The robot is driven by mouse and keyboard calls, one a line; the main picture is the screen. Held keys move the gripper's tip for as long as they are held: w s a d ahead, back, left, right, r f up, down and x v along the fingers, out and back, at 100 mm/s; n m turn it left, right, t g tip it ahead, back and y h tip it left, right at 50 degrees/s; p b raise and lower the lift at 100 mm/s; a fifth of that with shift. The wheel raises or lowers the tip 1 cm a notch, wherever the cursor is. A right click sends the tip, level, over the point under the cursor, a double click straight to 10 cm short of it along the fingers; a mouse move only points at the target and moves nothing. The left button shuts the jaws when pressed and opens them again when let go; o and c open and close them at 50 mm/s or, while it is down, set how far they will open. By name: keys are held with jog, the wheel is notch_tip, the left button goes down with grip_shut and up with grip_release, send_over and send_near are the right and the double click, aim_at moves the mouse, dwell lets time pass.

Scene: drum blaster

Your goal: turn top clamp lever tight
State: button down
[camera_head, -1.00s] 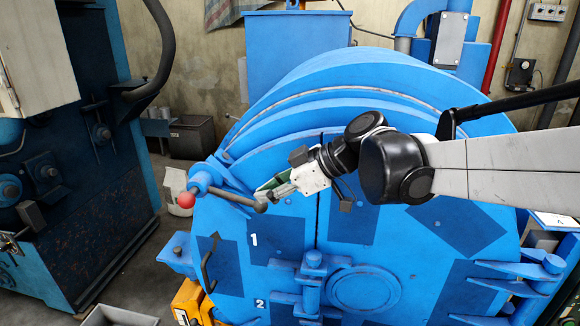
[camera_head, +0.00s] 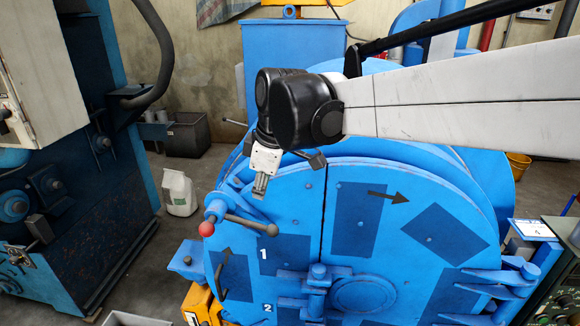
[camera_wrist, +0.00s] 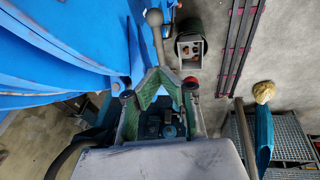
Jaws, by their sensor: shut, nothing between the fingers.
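The top clamp lever (camera_head: 240,220) sits at the upper left of the blue drum door (camera_head: 345,235). It has a red ball at its left end and a grey-brown knob at its right end, pointing right and slightly down. My gripper (camera_head: 260,191) is shut and empty, pointing down just above the lever's bar. I cannot tell whether it touches the bar. In the wrist view, the green-lined fingers (camera_wrist: 160,74) come together at the tips. A rod with a grey ball (camera_wrist: 154,17) extends beyond them, and a red ball shows beside the right finger.
A blue machine cabinet (camera_head: 85,170) stands at the left. A yellow box (camera_head: 200,306) is below the lever. Lower door hinges and brackets project from the drum's front.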

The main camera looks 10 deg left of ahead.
aim_at(251, 223)
jog(key=p+x, duration=0.1)
jog(key=x, duration=0.9)
jog(key=shift+f+p, duration=0.3)
jog(key=shift+p, duration=0.05)
jog(key=shift+a+f, duration=0.1)
